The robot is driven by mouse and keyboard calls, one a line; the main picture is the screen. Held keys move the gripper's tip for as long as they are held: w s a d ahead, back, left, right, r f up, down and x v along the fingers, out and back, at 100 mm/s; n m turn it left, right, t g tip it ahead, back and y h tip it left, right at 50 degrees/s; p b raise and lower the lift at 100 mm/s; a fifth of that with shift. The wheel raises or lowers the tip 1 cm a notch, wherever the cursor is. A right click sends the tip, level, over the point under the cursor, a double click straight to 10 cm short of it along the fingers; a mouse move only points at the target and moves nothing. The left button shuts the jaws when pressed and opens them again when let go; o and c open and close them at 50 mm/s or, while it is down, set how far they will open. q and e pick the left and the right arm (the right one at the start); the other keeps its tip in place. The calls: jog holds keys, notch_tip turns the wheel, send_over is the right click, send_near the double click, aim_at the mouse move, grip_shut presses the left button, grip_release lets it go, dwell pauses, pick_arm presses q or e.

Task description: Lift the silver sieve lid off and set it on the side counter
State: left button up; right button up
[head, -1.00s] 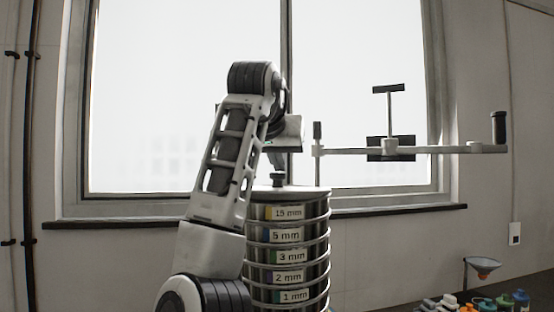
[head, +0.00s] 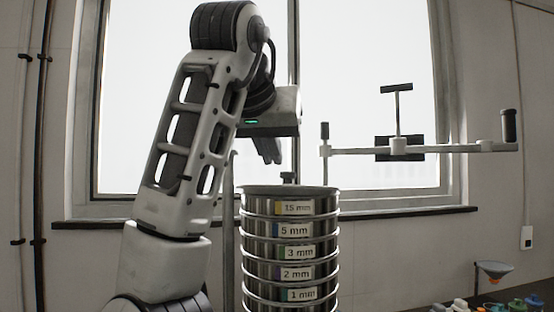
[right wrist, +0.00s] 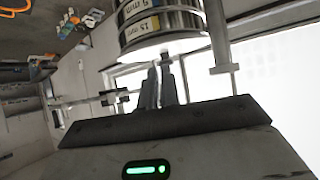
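The silver lid (head: 270,189) with its small dark knob (head: 288,178) sits on top of the sieve stack (head: 290,250), which has rings labelled 15 mm down to 1 mm. In the right wrist view the stack (right wrist: 160,20) shows upside down at the top. My right gripper (head: 270,158) hangs above and left of the knob, fingers pointing down, apart from the lid. In the right wrist view its fingers (right wrist: 160,72) are close together near the middle of the palm, with nothing visible between them. My left gripper is not in view.
A clamp bar (head: 440,148) with a T-handle (head: 397,100) reaches out right of the stack. A dark counter (head: 545,286) at lower right carries a funnel on a stand (head: 493,270) and several small bottles (head: 500,305). A window (head: 370,60) lies behind.

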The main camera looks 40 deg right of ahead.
jog(key=o, duration=1)
jog(key=shift+n, duration=0.3)
jog(key=r, duration=0.4)
jog(key=shift+w+d+r+p, duration=0.1)
jog(key=shift+w+d+p, duration=0.2)
jog(key=shift+d+p, duration=0.05)
jog(key=shift+c, duration=0.2)
jog(key=p, duration=0.1)
send_near(287, 174)
jog(key=x, duration=0.5)
jog(key=shift+w, duration=0.3)
jog(key=shift+w+d+f, duration=0.2)
jog(key=shift+d+f, duration=0.15)
jog(key=shift+f, duration=0.05)
jog(key=x, duration=0.1)
jog(key=p+x, duration=0.1)
jog(key=x, duration=0.1)
jog(key=p+x, duration=0.1)
jog(key=shift+d+r, duration=0.2)
jog(key=shift+d, duration=0.25)
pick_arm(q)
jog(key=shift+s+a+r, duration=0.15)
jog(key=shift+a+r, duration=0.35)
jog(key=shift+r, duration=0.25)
pick_arm(e)
jog(key=shift+w+d+f, duration=0.1)
jog(key=shift+w+f, duration=0.05)
